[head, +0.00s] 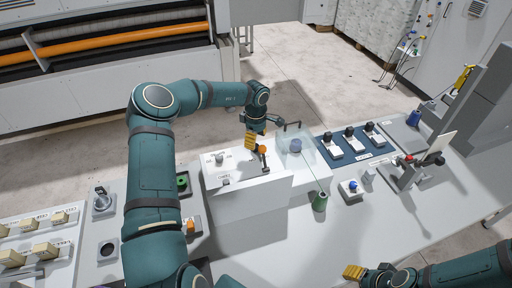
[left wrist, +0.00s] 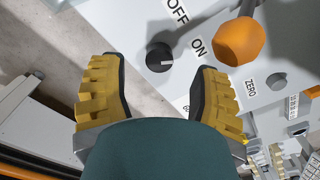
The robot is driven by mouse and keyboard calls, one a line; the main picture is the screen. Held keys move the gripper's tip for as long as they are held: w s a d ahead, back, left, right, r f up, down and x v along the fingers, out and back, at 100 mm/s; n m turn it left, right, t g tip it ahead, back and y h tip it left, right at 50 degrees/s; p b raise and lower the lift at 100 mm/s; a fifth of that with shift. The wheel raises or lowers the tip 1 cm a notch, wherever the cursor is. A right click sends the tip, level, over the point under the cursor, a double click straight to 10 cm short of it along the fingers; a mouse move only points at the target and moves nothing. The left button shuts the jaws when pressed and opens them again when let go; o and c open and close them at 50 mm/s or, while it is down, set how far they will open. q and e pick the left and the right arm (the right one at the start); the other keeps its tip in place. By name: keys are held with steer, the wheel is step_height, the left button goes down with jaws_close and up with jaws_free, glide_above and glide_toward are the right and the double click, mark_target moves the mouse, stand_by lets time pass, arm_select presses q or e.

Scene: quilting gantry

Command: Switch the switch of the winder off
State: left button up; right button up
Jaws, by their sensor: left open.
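The winder is a white box (head: 240,208) on the bench in the head view, with an orange ball lever (head: 263,149) on top. In the left wrist view its switch, a round black knob (left wrist: 159,56) with a white mark, sits beside the printed words OFF and ON. The mark is on the knob's lower right part; I cannot tell for sure which word it points to. My left gripper (head: 250,140) is open over the far edge of the box. Its yellow fingers (left wrist: 157,70) show on either side of the knob, not closed on it. My right gripper (head: 354,272) is low in the head view, its opening unclear.
The orange ball (left wrist: 238,42) stands close to the right finger in the left wrist view. The bench's front right is mostly clear.

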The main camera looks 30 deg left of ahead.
arm_select(q)
steer(key=shift+f, duration=2.3)
jaws_close()
